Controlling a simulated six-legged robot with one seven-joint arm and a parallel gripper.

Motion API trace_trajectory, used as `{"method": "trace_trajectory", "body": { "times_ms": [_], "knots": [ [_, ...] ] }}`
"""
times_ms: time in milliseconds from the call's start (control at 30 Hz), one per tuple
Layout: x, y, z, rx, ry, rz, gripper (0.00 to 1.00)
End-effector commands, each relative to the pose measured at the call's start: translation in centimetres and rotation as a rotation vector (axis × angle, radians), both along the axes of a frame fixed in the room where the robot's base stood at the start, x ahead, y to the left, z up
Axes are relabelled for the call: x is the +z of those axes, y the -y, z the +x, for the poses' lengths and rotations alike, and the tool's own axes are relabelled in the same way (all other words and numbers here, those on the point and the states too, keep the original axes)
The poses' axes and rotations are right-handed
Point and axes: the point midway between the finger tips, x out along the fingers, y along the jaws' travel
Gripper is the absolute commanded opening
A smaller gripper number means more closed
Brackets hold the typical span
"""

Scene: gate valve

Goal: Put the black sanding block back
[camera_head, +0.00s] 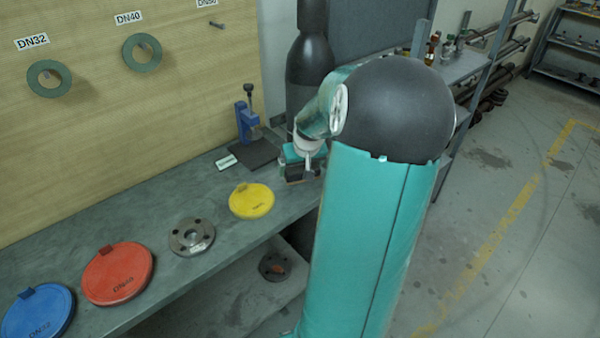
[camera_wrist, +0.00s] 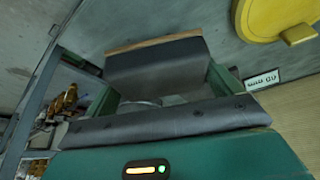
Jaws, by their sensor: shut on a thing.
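The black sanding block (camera_wrist: 155,68), a dark block with a tan edge, is between the two green fingers of my gripper (camera_wrist: 165,90) in the wrist view. The gripper is shut on it. In the head view my gripper (camera_head: 303,165) is low over the right part of the grey bench, with the dark block (camera_head: 296,178) partly hidden beneath it. I cannot tell whether the block touches the bench. A dark mat (camera_head: 252,156) lies just left of the gripper, with a small white label (camera_head: 226,162) beside it; the label also shows in the wrist view (camera_wrist: 262,80).
A blue tool (camera_head: 246,122) stands at the mat's back. A yellow disc (camera_head: 251,201), a metal flange (camera_head: 192,238), a red disc (camera_head: 118,274) and a blue disc (camera_head: 38,316) lie along the bench (camera_head: 150,210). A dark cylinder (camera_head: 308,65) stands behind my arm.

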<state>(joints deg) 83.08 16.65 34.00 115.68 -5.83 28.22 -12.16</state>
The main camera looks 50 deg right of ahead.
Motion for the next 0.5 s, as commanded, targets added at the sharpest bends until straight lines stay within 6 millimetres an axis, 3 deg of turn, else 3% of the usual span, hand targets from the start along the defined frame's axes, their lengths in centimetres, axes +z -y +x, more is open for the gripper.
{"method": "trace_trajectory", "body": {
  "times_ms": [133, 500],
  "knots": [
    [-2.3, -0.2, -0.1, 0.001, -0.002, 0.005, 0.62],
    [-2.8, -0.2, -0.1, 0.001, -0.002, 0.002, 0.62]
  ]
}}
